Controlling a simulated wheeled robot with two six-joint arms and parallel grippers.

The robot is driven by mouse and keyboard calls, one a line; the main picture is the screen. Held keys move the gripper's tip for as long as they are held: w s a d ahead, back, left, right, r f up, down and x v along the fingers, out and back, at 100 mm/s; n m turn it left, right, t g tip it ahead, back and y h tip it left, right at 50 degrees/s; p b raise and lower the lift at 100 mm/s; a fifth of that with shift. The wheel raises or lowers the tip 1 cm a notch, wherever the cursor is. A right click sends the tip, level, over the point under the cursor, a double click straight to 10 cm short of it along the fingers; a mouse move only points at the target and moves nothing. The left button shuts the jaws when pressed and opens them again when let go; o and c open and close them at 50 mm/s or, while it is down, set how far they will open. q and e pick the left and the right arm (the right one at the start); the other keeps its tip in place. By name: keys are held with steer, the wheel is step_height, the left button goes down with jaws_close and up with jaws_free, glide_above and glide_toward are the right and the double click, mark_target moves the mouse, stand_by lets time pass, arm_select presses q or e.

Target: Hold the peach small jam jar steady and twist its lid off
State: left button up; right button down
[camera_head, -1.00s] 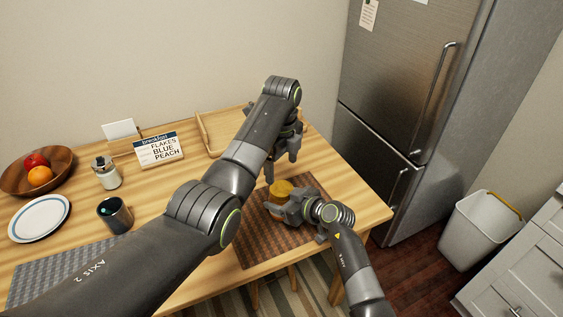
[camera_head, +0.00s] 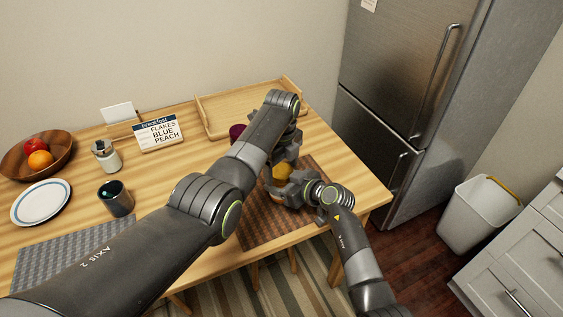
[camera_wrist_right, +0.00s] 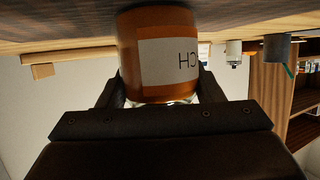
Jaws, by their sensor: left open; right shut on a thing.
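The peach jam jar (camera_head: 282,171) is orange and stands over the brown woven mat at the table's right. In the right wrist view the jar (camera_wrist_right: 128,50) fills the upper middle, with a pale label reading "CH" upside down. My right gripper (camera_head: 291,188) is shut around the jar's side; its two fingers also flank it in the right wrist view (camera_wrist_right: 160,90). My left gripper (camera_head: 285,150) is open just above the jar, its fingers pointing down. The left arm partly hides these fingers and the jar's top, so I cannot tell whether they touch the lid.
A dark purple thing (camera_head: 236,131) sits behind my left arm, near a wooden tray (camera_head: 215,113). A menu card (camera_head: 158,133), dark mug (camera_head: 116,198), white-blue plate (camera_head: 41,203) and fruit bowl (camera_head: 62,171) stand left. The brown mat (camera_head: 262,228) has bare room in front.

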arm_select(q)
steer(key=c, duration=1)
steer(key=n, duration=0.6)
steer(key=shift+n, duration=0.4)
steer(key=o, duration=1.1)
